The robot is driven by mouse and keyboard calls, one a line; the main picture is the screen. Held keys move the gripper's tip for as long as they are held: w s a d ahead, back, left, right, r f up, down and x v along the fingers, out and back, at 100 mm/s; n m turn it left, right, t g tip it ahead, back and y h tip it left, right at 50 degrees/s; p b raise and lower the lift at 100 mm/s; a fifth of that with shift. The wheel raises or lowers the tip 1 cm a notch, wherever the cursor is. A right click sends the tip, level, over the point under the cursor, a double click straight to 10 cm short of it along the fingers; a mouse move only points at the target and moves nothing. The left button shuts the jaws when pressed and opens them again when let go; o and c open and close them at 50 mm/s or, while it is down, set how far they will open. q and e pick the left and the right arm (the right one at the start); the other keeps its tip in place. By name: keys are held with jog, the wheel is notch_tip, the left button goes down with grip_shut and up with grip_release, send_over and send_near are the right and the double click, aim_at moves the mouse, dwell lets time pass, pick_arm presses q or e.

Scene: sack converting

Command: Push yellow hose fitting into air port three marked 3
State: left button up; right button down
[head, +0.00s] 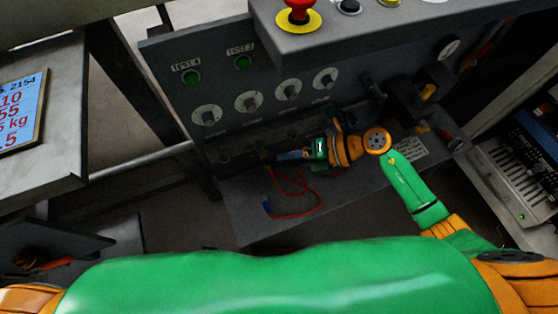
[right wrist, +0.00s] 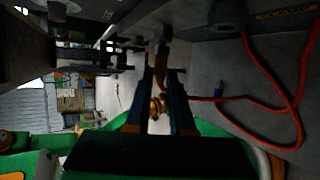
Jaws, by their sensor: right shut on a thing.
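My right gripper (head: 285,156) reaches left, low in front of the grey panel, above the shelf at its foot. In the right wrist view its two dark fingers (right wrist: 164,100) are closed on a small brass-yellow fitting (right wrist: 157,107). A yellowish stub (right wrist: 162,55) shows beyond the fingertips; whether it belongs to the fitting I cannot tell. The fitting is too small to make out in the head view. Dark stubs line the panel's lower edge near the gripper, but no port mark 3 is readable. My left gripper is not in view.
The grey panel (head: 160,90) carries green buttons, several round dials (head: 248,102) and a red mushroom button (head: 299,10) above. A red hose (head: 300,200) with a blue end (head: 266,208) lies on the shelf (head: 245,230). Dark blocks (head: 410,95) stand at the right.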

jog(key=shift+w+a, duration=0.15)
jog(key=shift+w, duration=0.15)
jog(key=c, duration=0.7)
grip_release()
